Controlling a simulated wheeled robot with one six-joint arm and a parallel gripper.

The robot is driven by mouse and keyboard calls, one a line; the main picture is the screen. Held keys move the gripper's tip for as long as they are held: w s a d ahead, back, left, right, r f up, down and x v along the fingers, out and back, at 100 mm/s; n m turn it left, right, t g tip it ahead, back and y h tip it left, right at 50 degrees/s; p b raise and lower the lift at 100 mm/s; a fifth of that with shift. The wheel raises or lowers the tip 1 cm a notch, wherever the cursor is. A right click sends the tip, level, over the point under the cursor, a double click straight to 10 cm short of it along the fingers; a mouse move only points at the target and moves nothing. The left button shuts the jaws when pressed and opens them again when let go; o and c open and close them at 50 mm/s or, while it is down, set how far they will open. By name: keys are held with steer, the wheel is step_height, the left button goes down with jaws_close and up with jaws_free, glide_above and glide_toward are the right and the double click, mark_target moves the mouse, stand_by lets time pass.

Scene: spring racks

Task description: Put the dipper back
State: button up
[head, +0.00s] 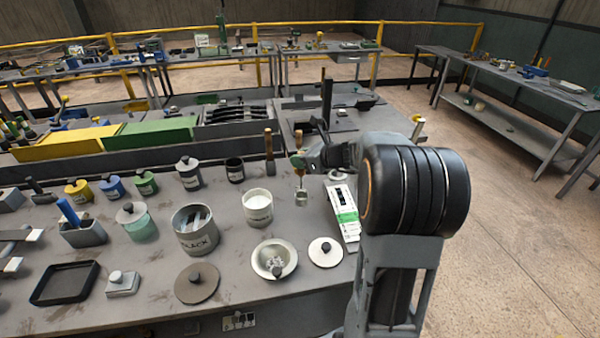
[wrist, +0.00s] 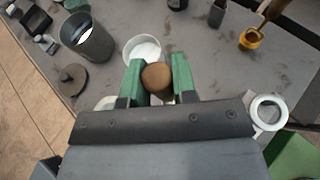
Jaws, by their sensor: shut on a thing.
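My gripper (wrist: 157,85) has its green fingers shut on the wooden handle (wrist: 157,76) of the dipper. In the head view the dipper (head: 301,198) hangs upright with its small metal cup low, just right of the white pot. I cannot tell how far the cup is above the bench. The open white pot (head: 258,208) holds white stuff, and it also shows in the wrist view (wrist: 130,48) just beyond the fingers. The dipper's cup is hidden in the wrist view.
A grey can (head: 195,232) with pieces inside stands left of the pot. A bowl (head: 273,261) and a pale lid (head: 325,252) lie in front. A green-and-white box (head: 345,215) lies to the right. A wooden-handled tool (head: 269,150) stands behind the pot.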

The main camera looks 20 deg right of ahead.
steer(key=w+d+f+p, duration=0.1)
steer(key=w+d+f, duration=0.1)
steer(key=w+f, duration=0.3)
steer(key=shift+w+f+p, duration=0.25)
steer(key=shift+f+p, duration=0.05)
steer(key=shift+f, duration=1.9)
steer(key=shift+d, duration=0.1)
steer(key=o, duration=0.9)
steer(key=shift+f, duration=0.1)
steer(key=shift+c, duration=0.2)
